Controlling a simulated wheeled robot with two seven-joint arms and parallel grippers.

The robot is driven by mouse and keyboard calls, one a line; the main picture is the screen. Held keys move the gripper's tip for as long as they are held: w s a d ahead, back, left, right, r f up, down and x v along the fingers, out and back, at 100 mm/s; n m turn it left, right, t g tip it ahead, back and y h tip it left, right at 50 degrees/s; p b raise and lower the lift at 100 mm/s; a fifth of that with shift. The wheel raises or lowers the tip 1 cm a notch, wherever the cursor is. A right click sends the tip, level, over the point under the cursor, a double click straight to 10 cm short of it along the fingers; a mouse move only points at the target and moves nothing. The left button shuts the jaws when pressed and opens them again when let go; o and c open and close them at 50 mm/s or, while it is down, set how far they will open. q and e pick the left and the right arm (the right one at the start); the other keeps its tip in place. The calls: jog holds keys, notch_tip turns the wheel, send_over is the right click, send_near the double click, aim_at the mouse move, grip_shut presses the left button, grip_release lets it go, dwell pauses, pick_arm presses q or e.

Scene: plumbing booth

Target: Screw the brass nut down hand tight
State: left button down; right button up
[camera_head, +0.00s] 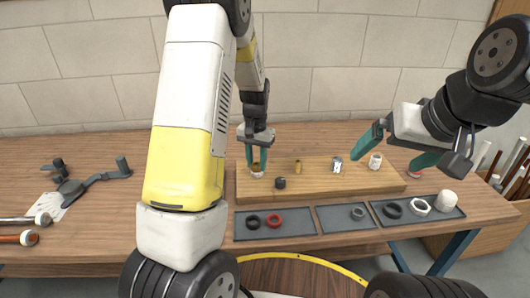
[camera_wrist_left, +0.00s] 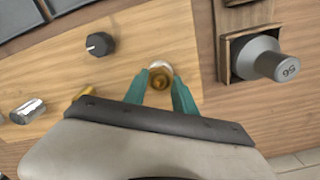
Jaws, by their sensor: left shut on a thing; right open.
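The brass nut (camera_head: 256,168) is at the left end of a wooden board (camera_head: 320,187), at a white fitting (camera_head: 257,175). My left gripper (camera_head: 256,163) points down there, its teal fingers shut on the nut. In the left wrist view the brass nut (camera_wrist_left: 160,79) shows between the fingertips (camera_wrist_left: 161,82), with a pale rim behind it. I cannot tell how far down the nut sits. My right gripper (camera_head: 386,163) is open and empty, above the right end of the board.
The board also carries a black knob (camera_head: 280,183), a brass stub (camera_head: 297,167), a chrome fitting (camera_head: 337,166) and a white fitting (camera_head: 375,162). Grey trays (camera_head: 333,226) with rings and nuts lie in front. A grey tool marked 56 (camera_wrist_left: 268,60) sits in a wooden holder.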

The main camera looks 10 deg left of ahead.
pick_arm(q)
jog(key=m, duration=0.6)
jog(key=shift+f+m, duration=0.1)
jog(key=shift+m, duration=0.2)
jog(key=c, duration=0.9)
grip_release()
jog(key=shift+o, duration=0.3)
jog(key=o, duration=0.7)
jog(key=shift+r, duration=2.55)
